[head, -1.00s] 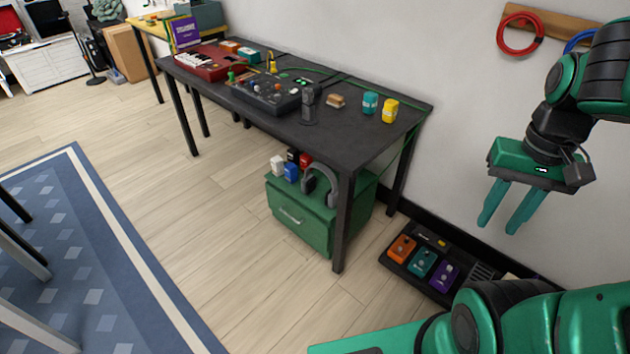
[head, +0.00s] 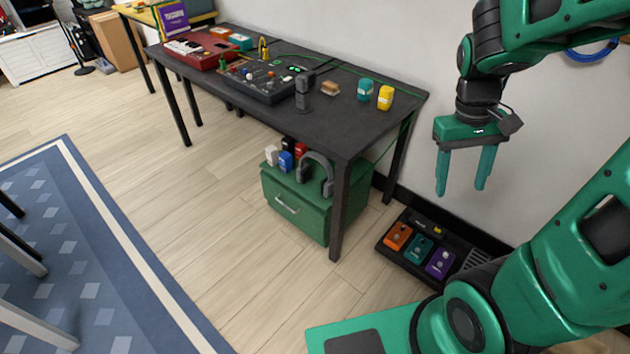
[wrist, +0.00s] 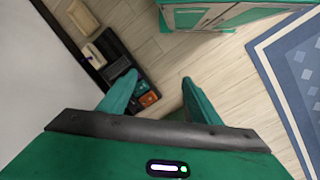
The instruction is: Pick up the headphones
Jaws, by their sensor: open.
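The grey headphones (head: 328,172) stand at the right front of the top of a low green drawer cabinet (head: 318,222) under the dark table, beside the table's near leg. My gripper (head: 462,190) is open and empty, pointing down, to the right of the headphones and well apart from them. In the wrist view my gripper's two green fingers (wrist: 158,85) are spread with nothing between them.
Several small boxes, one of them blue (head: 286,161), stand beside the headphones. The dark table (head: 345,128) overhangs the cabinet, with its near leg (head: 340,210) close by. A pedalboard (head: 418,255) lies on the floor by the wall. The floor in front is clear.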

